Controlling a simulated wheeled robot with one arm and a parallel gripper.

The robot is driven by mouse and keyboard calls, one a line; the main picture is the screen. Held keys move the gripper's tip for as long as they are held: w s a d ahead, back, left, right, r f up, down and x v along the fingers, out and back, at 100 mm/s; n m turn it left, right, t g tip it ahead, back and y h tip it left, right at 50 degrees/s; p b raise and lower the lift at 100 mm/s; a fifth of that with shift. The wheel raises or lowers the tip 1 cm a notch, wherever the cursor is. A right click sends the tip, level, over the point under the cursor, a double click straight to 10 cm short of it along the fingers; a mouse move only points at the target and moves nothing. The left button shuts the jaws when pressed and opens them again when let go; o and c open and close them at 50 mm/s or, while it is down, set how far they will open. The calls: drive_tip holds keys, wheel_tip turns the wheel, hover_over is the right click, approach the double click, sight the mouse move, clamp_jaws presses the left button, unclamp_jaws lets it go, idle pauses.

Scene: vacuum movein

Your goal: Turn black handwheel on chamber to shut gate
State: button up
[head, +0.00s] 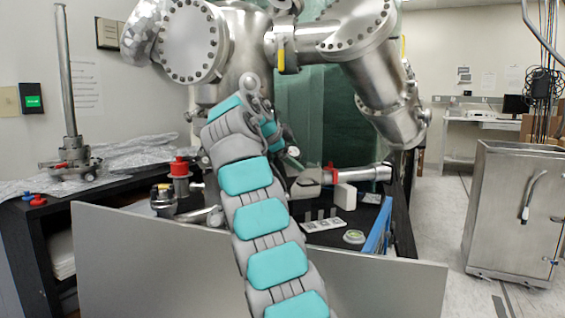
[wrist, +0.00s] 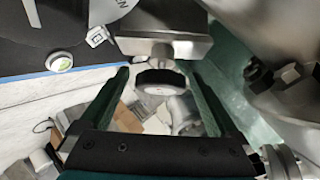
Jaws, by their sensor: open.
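In the wrist view, the black handwheel (wrist: 160,82) is a round knob with a pale face, on a short stem below a grey metal block (wrist: 175,47). My gripper (wrist: 156,74) is open, with one dark green finger on each side of the handwheel. Gaps show between the fingers and the handwheel, and I cannot tell how deep it sits between them. In the head view, the steel chamber (head: 240,55) stands behind my raised arm. My arm hides the handwheel there, and my gripper cannot be made out clearly. The gate itself is not visible.
Rounded steel chamber parts (wrist: 265,70) lie close on the right in the wrist view. A black bench (head: 400,215) holds a red-capped valve (head: 180,180), small white blocks and a clear round dish (head: 354,237). A grey panel (head: 130,265) stands in front. A metal cabinet (head: 505,215) stands at right.

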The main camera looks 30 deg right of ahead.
drive_tip(key=shift+s+d+r+n+t+h, duration=0.15)
drive_tip(key=shift+n+t+h, duration=0.15)
drive_tip(key=shift+n+t, duration=0.35)
drive_tip(key=shift+n+t, duration=0.35)
drive_tip(key=shift+n, duration=0.7)
drive_tip(key=shift+n+t, duration=1.5)
drive_tip(key=shift+n, duration=0.1)
drive_tip(key=shift+n+t, duration=0.4)
drive_tip(key=shift+n, duration=0.2)
drive_tip(key=shift+w+a+n+t, duration=0.2)
drive_tip(key=shift+w+n+t, duration=0.05)
drive_tip(key=shift+n+t, duration=0.4)
drive_tip(key=shift+n+t+y, duration=0.4)
drive_tip(key=shift+n+t, duration=0.15)
drive_tip(key=shift+n, duration=0.3)
drive_tip(key=shift+a+n+t, duration=0.1)
drive_tip(key=shift+n+t, duration=0.2)
drive_tip(key=shift+n, duration=0.3)
drive_tip(key=shift+n+t+y, duration=0.3)
drive_tip(key=shift+n+y, duration=0.1)
drive_tip(key=shift+n, duration=0.2)
